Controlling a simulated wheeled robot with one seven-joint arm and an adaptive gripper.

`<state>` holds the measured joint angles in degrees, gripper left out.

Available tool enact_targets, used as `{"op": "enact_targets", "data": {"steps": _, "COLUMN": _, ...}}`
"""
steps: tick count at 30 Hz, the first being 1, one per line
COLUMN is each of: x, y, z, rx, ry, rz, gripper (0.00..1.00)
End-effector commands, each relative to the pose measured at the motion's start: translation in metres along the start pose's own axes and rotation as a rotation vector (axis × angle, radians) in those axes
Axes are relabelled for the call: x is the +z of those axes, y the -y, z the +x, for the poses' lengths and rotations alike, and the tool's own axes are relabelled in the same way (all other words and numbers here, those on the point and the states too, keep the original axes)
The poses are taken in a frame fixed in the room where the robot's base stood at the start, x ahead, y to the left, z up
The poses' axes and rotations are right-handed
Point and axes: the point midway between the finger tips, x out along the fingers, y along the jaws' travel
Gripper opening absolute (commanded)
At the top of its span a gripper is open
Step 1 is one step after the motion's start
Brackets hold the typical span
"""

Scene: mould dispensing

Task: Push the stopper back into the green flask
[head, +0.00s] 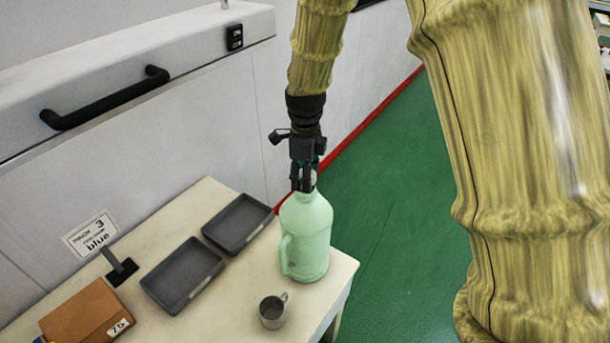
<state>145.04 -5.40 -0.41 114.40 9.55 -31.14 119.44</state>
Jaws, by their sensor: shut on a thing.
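The green flask (307,238), pale green with a side handle, stands upright near the right end of the table. My gripper (303,184) is directly above it, pointing down, with its fingers at the flask's mouth. The gripper is shut on a small pale thing (314,177), seemingly the stopper, mostly hidden by the fingers. I cannot tell whether the stopper sits in the neck or just above it.
A metal mug (272,311) stands in front of the flask. Two dark grey trays (212,261) (239,222) lie to the left. A sign reading "blue" (92,234) and a brown box (85,312) are further left. A white wall with a black handle (105,99) runs behind.

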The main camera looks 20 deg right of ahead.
Motion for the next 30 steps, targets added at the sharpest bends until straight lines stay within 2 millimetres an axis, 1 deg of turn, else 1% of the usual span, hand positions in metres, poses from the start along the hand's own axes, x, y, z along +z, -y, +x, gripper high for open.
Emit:
{"op": "enact_targets", "data": {"steps": 17, "x": -0.0002, "y": -0.0002, "z": 0.0015, "rx": 0.0, "ry": -0.001, "rz": -0.001, "gripper": 0.26}}
{"op": "enact_targets", "data": {"steps": 30, "x": -0.0003, "y": -0.0001, "z": 0.0079, "rx": 0.0, "ry": -0.001, "rz": 0.0, "gripper": 0.26}}
